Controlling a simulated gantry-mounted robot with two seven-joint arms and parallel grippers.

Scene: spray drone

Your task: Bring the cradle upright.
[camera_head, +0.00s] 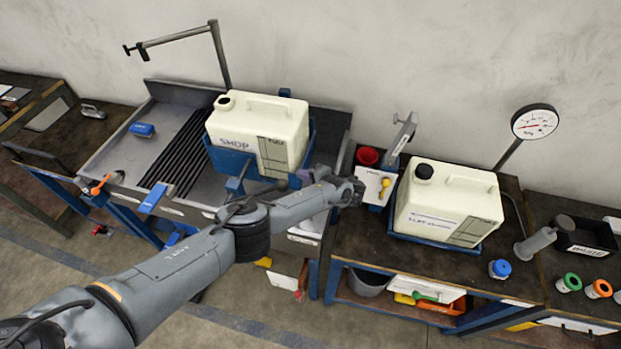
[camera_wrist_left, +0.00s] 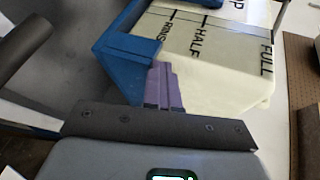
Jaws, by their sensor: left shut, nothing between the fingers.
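Cradle and container look about upright; I cannot tell a slight tilt. My left gripper (camera_head: 304,176) is at the cradle's right side, its arm crossing in front from the lower left. In the left wrist view its purple fingers (camera_wrist_left: 163,78) are shut together and empty, close to the blue cradle wall (camera_wrist_left: 130,62) and the container (camera_wrist_left: 213,62) with its FULL, HALF and RINSE marks. I cannot tell whether they touch. My right gripper is not in view.
The grey sink (camera_head: 130,150) has dark bars left of the cradle, a blue brush (camera_head: 142,129) and a tall bent post behind.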

